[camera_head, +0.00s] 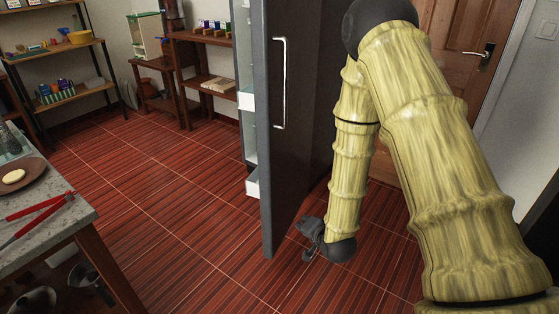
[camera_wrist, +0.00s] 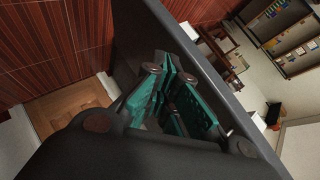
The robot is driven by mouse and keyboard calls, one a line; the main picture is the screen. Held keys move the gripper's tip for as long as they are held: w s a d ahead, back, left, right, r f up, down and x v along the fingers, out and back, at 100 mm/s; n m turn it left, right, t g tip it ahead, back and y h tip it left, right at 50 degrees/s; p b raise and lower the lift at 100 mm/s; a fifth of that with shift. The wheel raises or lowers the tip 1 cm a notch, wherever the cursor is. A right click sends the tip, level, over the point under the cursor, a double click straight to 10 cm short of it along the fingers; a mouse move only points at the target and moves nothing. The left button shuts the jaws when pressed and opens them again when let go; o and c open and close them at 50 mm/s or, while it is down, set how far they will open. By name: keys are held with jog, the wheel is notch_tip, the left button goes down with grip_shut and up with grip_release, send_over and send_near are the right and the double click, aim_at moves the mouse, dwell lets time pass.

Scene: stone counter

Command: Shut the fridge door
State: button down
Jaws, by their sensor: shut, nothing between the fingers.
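The fridge door (camera_head: 308,120) stands open, its dark outer face turned to the right with a long silver handle (camera_head: 285,85). White door shelves (camera_head: 247,102) show along its inner side on the left. The fridge's inside is hidden behind the door. My gripper (camera_head: 311,240) is low on the outer-face side, near the door's bottom part. In the wrist view its green fingers (camera_wrist: 173,103) are shut and empty, close in front of the door (camera_wrist: 190,55). I cannot tell whether they touch it.
A stone counter (camera_head: 78,212) with a plate (camera_head: 30,178) and red-handled tongs (camera_head: 40,212) stands at the left. Shelves (camera_head: 60,50) and a wooden side table (camera_head: 205,75) line the back. Tiled floor (camera_head: 160,190) is clear left of the door. A wooden door (camera_head: 440,60) is behind my arm.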

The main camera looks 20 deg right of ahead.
aim_at(275, 138)
jog(key=w+d+r+m+t+b, duration=0.3)
jog(key=w+r+m+t+b, duration=0.35)
jog(key=w+r, duration=0.7)
jog(key=shift+n+y, duration=0.35)
jog(key=shift+y, duration=0.05)
jog(key=shift+w+a+r, duration=0.25)
jog(key=shift+w+a, duration=0.35)
jog(key=shift+w, duration=1.2)
jog(key=shift+w+a+r, duration=0.25)
jog(key=shift+w+a, duration=0.35)
jog(key=shift+w, duration=1.2)
jog(key=shift+w+a+r, duration=0.25)
jog(key=shift+w+a, duration=0.35)
jog(key=shift+w, duration=1.2)
jog(key=shift+a, duration=0.1)
